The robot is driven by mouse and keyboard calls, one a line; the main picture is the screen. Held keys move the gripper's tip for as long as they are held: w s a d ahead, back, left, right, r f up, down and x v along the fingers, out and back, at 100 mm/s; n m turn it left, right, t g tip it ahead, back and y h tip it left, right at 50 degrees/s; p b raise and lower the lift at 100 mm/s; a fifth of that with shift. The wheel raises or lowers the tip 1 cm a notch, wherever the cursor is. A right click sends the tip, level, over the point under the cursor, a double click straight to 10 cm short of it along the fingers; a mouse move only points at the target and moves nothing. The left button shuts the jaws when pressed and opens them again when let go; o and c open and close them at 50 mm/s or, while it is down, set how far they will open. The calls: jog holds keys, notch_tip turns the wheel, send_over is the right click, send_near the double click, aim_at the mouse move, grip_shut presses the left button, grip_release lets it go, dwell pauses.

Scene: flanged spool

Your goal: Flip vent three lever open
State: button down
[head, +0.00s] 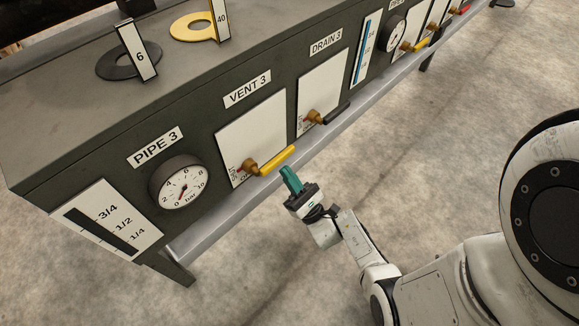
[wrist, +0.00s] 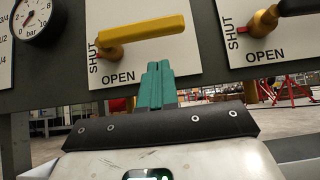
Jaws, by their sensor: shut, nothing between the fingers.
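The vent three lever (head: 277,161) is a yellow handle on a brass valve, on a white plate (head: 254,131) under the VENT 3 label (head: 247,89). In the wrist view the yellow lever (wrist: 140,29) points right, roughly level, from its pivot at the left; SHUT is printed beside the pivot and OPEN below it. My gripper (head: 291,180) has teal fingers and is shut and empty. It is just below and in front of the lever's free end in the head view. In the wrist view the fingertips (wrist: 157,66) show below the lever, apparently apart from it.
The DRAIN 3 lever (head: 333,113), with a black handle, is to the right. The PIPE 3 gauge (head: 180,184) is to the left. A grey ledge (head: 225,217) runs along the panel's bottom. The floor in front is clear.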

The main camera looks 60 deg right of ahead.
jog(key=shift+r, duration=1.55)
jog(key=shift+p, duration=0.3)
